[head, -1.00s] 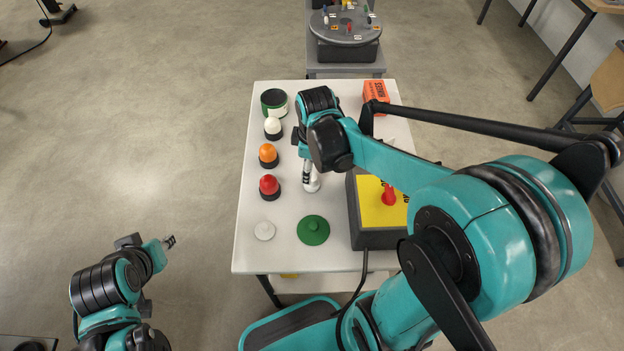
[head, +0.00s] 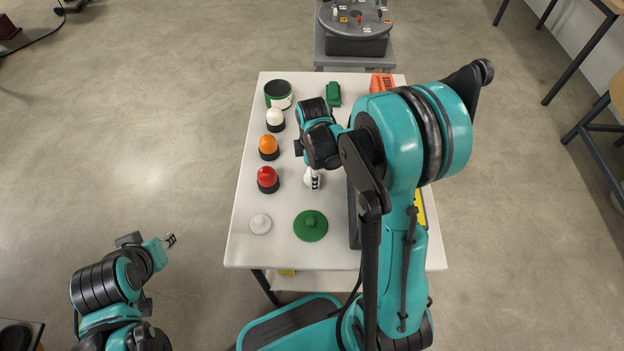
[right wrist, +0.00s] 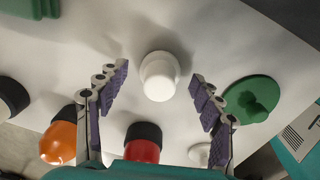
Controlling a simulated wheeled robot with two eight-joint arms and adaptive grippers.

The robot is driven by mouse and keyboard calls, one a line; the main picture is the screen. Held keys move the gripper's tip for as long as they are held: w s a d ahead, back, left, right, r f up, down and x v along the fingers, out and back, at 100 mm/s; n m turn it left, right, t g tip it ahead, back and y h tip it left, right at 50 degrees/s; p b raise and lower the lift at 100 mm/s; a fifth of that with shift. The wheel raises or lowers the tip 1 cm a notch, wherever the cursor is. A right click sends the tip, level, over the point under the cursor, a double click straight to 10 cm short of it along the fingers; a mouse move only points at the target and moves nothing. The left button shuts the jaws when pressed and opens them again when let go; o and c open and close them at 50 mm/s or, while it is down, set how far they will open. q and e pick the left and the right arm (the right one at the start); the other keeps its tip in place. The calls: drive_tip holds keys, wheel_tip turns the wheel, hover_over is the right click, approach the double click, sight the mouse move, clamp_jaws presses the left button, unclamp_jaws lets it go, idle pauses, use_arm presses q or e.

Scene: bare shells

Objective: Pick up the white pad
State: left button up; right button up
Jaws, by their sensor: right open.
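My right gripper (right wrist: 158,80) is open, its purple-padded fingers on either side of a white knobbed piece (right wrist: 159,77) in the right wrist view, with gaps on both sides. In the head view this piece (head: 308,181) stands on the table, partly hidden by my right gripper (head: 314,178). A smaller flat white disc (head: 261,224) lies at the table's front left. It also shows in the right wrist view (right wrist: 199,155), partly behind a finger. I cannot tell for certain which white piece is the pad. My left gripper (head: 169,240) hangs left of the table; its jaws are unclear.
On the white table (head: 240,245) are a green disc with a knob (head: 311,226), red (head: 267,178), orange (head: 268,146) and white (head: 275,118) domes, a green-black tin (head: 279,93), a green block (head: 333,93) and an orange box (head: 382,82). My right arm mostly hides a yellow-topped box (head: 420,208).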

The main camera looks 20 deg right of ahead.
drive_tip(key=shift+c, duration=1.2)
drive_tip(key=c, duration=0.9)
wheel_tip(320, 180, up, 10)
drive_tip(key=p, duration=0.4)
drive_tip(key=o, duration=0.5)
drive_tip(key=c, duration=0.5)
